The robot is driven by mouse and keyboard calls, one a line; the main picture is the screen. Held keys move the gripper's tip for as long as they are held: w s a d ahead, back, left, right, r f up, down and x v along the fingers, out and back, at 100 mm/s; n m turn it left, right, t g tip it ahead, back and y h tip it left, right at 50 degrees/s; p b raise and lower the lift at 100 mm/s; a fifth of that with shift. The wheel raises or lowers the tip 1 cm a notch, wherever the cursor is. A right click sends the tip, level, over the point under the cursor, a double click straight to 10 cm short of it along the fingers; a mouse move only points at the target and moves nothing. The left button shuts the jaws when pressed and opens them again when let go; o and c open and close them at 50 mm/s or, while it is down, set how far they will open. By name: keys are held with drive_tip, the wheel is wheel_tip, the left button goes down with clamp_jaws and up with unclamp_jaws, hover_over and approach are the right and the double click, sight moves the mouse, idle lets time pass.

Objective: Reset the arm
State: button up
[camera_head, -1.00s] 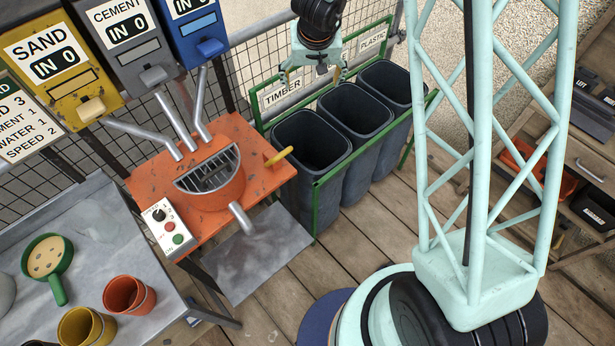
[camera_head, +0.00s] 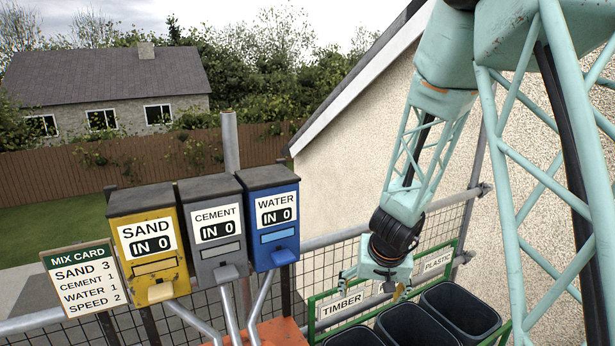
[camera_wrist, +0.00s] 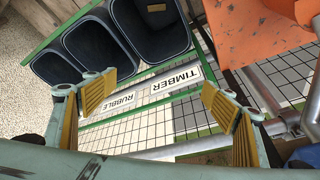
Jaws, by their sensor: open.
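My gripper (camera_head: 372,282) hangs from my pale green arm in front of the bins' label rail in the head view. In the wrist view my gripper (camera_wrist: 158,105) shows its two yellow ribbed finger pads spread wide apart. Nothing is between them. Beyond the fingers lie the green bin frame (camera_wrist: 110,113) and its TIMBER label (camera_wrist: 177,79). My gripper is in the air and holds nothing.
Dark bins (camera_head: 460,308) stand below and right of my gripper. SAND (camera_head: 150,245), CEMENT (camera_head: 215,232) and WATER (camera_head: 272,222) dispensers stand at left, beside a mix card (camera_head: 84,278). A mesh fence (camera_head: 335,262) runs behind. An orange mixer table (camera_wrist: 262,30) shows in the wrist view.

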drive_tip(key=s+a+r+n+y+b, duration=0.1)
drive_tip(key=s+a+r+b, duration=0.1)
drive_tip(key=s+r, duration=0.7)
drive_tip(key=s+a+r+n+y+b, duration=0.1)
drive_tip(key=s+a+r+b, duration=0.1)
drive_tip(key=s+r, duration=0.65)
drive_tip(key=s+d+r+b, duration=0.1)
drive_tip(key=s+d, duration=0.1)
drive_tip(key=s, duration=0.7)
drive_tip(key=s+d+r+h+b, duration=0.1)
drive_tip(key=s+d+r, duration=0.1)
drive_tip(key=s, duration=0.7)
drive_tip(key=s+d+r+h+b, duration=0.1)
drive_tip(key=s+d+b, duration=0.1)
drive_tip(key=s, duration=0.7)
drive_tip(key=shift+s+d+r+g, duration=0.2)
drive_tip(key=shift+d+r+g, duration=0.1)
drive_tip(key=shift+d+r, duration=0.1)
drive_tip(key=shift+f, duration=0.1)
idle(0.6)
wheel_tip(320, 180, down, 13)
drive_tip(key=b, duration=1.3)
